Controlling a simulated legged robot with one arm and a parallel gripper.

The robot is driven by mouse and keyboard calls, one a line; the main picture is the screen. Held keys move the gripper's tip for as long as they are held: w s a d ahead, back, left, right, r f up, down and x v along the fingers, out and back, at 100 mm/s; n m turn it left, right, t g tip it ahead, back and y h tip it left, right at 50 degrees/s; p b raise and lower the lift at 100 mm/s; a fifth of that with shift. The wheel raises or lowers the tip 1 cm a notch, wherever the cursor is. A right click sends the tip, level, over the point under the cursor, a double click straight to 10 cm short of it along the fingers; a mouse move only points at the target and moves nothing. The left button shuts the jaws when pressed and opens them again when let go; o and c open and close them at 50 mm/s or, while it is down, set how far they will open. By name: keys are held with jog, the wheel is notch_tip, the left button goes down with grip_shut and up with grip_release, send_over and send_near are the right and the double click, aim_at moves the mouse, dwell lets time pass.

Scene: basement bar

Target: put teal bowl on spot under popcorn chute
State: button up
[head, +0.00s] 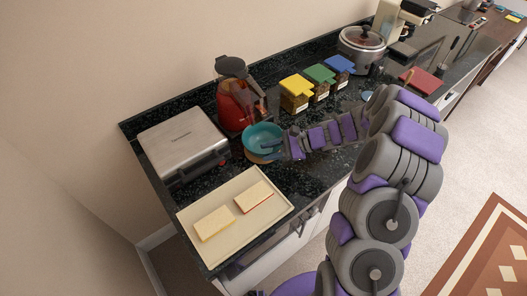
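The teal bowl (264,135) is at the counter's front edge side, just in front of a red machine with a dark top (232,95), which looks like the popcorn maker. A tan round spot (258,157) shows partly below the bowl; the bowl covers the rest. My gripper (276,148) reaches in from the right, with its fingertips at the bowl's right rim. The fingers are small and overlap the bowl, so I cannot tell whether they grip the rim. I also cannot tell whether the bowl touches the spot.
A silver press (183,142) stands to the left. A cream tray (190,217) with two bread-like slabs (214,223) lies in front. Yellow, green and blue-topped boxes (320,77) and a lidded cooker (362,45) stand behind my arm. The wall bounds the counter's back.

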jog(key=p+v, duration=0.2)
jog(key=v, duration=0.7)
jog(key=shift+d+r, duration=0.3)
jog(key=s+a+r+n+g+h, duration=0.2)
jog(key=s+a+r+n, duration=0.25)
jog(key=s, duration=0.25)
jog(key=s+a+r+n+g+h, duration=0.2)
jog(key=s+a+r+n, duration=0.15)
jog(key=s+r, duration=0.35)
jog(key=s+d+r+n+h, duration=0.1)
jog(key=s+d+n+h, duration=0.2)
jog(key=s, duration=0.8)
jog(key=s+d+r+n+h, duration=0.2)
jog(key=s+d+n+h, duration=0.1)
jog(key=s, duration=0.8)
jog(key=d+h, duration=0.1)
jog(key=h, duration=0.1)
jog(key=shift+s+d+t+h, duration=0.3)
jog(key=shift+t+h, duration=0.1)
jog(key=shift+a, duration=0.1)
